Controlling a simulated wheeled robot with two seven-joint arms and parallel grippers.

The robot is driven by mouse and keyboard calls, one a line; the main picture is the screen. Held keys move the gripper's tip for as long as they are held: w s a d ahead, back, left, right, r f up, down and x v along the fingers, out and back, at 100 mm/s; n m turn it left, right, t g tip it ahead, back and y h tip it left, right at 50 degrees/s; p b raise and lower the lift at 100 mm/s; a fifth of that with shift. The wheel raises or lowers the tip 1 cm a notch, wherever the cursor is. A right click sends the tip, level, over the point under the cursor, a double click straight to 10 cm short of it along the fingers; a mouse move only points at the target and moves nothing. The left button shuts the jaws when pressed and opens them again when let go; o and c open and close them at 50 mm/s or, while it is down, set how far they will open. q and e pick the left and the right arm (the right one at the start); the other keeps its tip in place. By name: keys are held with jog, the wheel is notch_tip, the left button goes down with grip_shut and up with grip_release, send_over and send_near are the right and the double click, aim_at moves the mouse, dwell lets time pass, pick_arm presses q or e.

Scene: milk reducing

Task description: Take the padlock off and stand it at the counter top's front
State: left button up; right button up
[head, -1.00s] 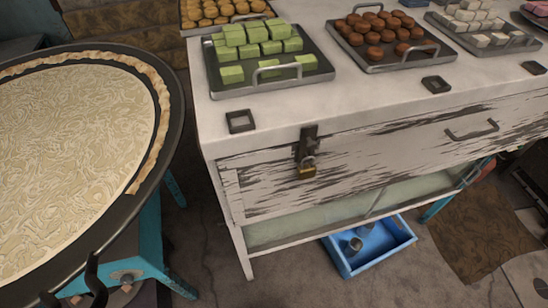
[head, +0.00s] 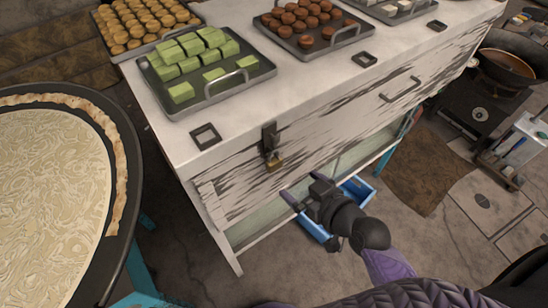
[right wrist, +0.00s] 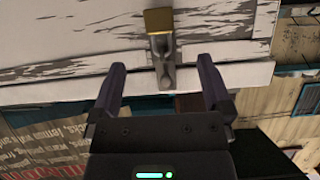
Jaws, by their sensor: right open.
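The brass padlock (head: 273,165) hangs from the dark hasp (head: 269,138) on the front of the white cabinet's drawer. In the right wrist view the padlock (right wrist: 158,21) is at the top centre, beyond the fingertips, with the hasp below it. My right gripper (head: 301,190) is open and empty, just below and to the right of the padlock, and not touching it. It also shows in the right wrist view (right wrist: 163,75) with its two fingers wide apart. The worn white counter top (head: 240,108) has its front edge above the hasp. My left gripper is not in view.
Trays of green cakes (head: 212,80), brown sweets (head: 300,25) and golden pastries (head: 140,22) stand on the counter top. A square dark frame (head: 205,135) lies near its front corner. A large round pan (head: 60,190) is at the left. A blue bin (head: 355,190) is below.

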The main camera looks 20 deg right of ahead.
aim_at(276, 162)
jog(key=x, duration=0.3)
jog(key=b+x, duration=0.1)
jog(key=x, duration=0.2)
jog(key=r+x, duration=0.1)
jog(key=x, duration=0.3)
jog(key=shift+w+r+b, duration=0.1)
jog(key=shift+w+b, duration=0.15)
jog(key=shift+b, duration=0.15)
jog(key=shift+s+d, duration=0.1)
jog(key=shift+c, duration=0.5)
jog(key=c, duration=0.5)
grip_shut()
jog(key=shift+r, duration=0.1)
